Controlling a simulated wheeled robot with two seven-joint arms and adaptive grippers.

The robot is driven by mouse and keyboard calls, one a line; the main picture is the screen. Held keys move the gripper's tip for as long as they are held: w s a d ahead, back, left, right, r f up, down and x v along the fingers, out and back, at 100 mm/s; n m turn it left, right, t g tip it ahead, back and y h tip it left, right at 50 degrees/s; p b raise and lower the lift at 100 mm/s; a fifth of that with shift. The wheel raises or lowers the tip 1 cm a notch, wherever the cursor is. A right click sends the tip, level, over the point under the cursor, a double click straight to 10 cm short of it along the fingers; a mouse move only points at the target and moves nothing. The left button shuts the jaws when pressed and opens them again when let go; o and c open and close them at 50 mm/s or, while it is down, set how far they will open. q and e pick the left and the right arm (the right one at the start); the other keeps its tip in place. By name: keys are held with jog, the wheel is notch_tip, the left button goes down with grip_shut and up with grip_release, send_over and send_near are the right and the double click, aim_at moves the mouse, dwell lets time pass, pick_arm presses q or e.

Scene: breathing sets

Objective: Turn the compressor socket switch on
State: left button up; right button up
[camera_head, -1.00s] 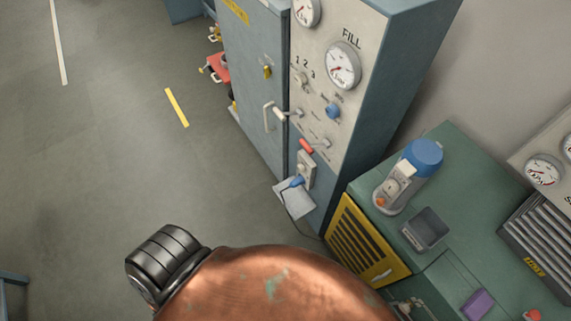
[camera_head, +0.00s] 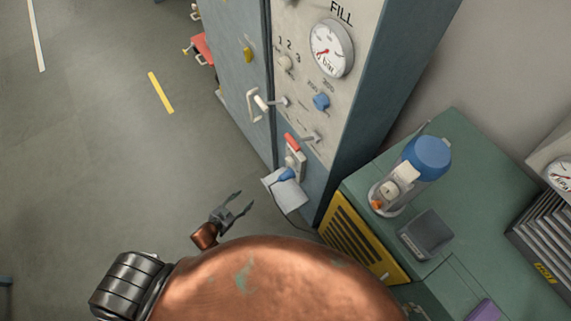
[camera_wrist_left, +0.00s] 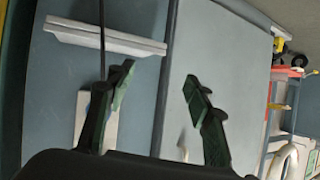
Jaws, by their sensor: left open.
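A pale socket box (camera_head: 295,164) is on the lower front of the blue-grey FILL cabinet. A red part (camera_head: 291,142) shows at its top, and a blue plug (camera_head: 287,175) with a dark cable sits at its lower end. The switch itself is too small to make out. My left gripper (camera_head: 236,204) is open and empty, left of and below the socket, apart from it. In the left wrist view my open fingers (camera_wrist_left: 158,88) face the cabinet. A pale plate (camera_wrist_left: 98,122) there is partly hidden behind one finger. My right gripper is not in view.
A pale shelf (camera_head: 284,193) juts out below the socket. The cabinet door has a white handle (camera_head: 254,105). A yellow grille (camera_head: 352,242) and a green bench (camera_head: 455,160) with a blue-topped device (camera_head: 427,158) stand to the right.

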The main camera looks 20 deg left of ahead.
pick_arm(q)
jog(key=w+d+r+m+t+h+b, duration=0.1)
jog(key=w+d+r+m+h, duration=0.15)
jog(key=r, duration=0.35)
jog(key=w+d+r+m+t+h+b, duration=0.1)
jog(key=w+d+r+h, duration=0.1)
jog(key=w+d+r, duration=0.3)
jog(key=m+h, duration=0.2)
jog(key=h, duration=0.1)
send_near(288, 163)
jog(key=w, duration=0.1)
jog(key=x, duration=0.2)
jog(key=b+x, duration=0.1)
jog(key=x, duration=0.1)
jog(key=b+x, duration=0.1)
jog(key=x, duration=0.1)
jog(key=shift+d+f, duration=0.2)
jog(key=shift+f, duration=0.2)
jog(key=shift+w+d, duration=0.4)
jog(key=shift+w, duration=0.2)
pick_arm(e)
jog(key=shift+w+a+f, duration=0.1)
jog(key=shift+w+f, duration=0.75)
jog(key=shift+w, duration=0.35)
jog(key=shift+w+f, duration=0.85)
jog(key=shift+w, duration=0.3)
pick_arm(q)
jog(key=shift+c, duration=0.3)
jog(key=c, duration=1.1)
